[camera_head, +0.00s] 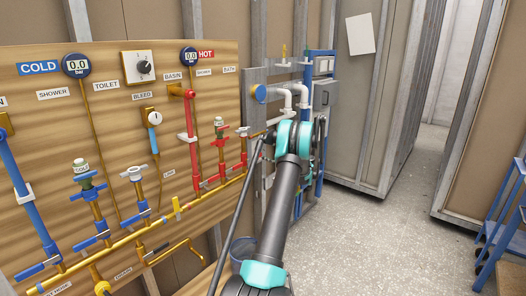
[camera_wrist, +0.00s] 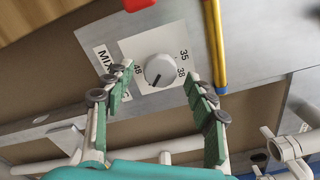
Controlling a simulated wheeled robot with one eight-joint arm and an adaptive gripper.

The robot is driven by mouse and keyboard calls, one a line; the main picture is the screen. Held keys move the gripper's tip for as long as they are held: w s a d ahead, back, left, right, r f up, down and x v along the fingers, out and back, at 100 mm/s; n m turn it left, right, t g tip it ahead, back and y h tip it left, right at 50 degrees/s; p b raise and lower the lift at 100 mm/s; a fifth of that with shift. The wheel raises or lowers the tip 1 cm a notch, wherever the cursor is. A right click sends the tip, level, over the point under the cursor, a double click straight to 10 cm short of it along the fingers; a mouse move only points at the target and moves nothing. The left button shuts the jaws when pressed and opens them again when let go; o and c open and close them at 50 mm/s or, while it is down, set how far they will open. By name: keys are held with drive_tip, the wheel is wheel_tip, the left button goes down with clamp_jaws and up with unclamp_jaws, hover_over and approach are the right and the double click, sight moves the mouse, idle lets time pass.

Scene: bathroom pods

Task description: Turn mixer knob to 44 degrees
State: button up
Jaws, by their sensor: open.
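The mixer knob (camera_wrist: 159,70) is a round light-grey dial on a white plate with the numbers 35, 38 and 48 around it. A dark mark on the knob points to the lower left in the wrist view. A label (camera_wrist: 105,58) starting "MIX" is partly hidden by a finger. My gripper (camera_wrist: 159,71) is open, its green-padded fingers on either side of the knob in the picture; I cannot tell whether they touch it. In the head view my arm (camera_head: 280,195) reaches toward the grey panel, and the knob cannot be made out.
White pipes (camera_wrist: 290,148) lie below. The wooden pipe board (camera_head: 150,110) fills the left of the head view. Open floor (camera_head: 410,220) lies right; a blue stand (camera_head: 500,225) is at the edge.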

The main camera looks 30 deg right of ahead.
drive_tip(key=v, duration=0.9)
drive_tip(key=shift+w, duration=0.1)
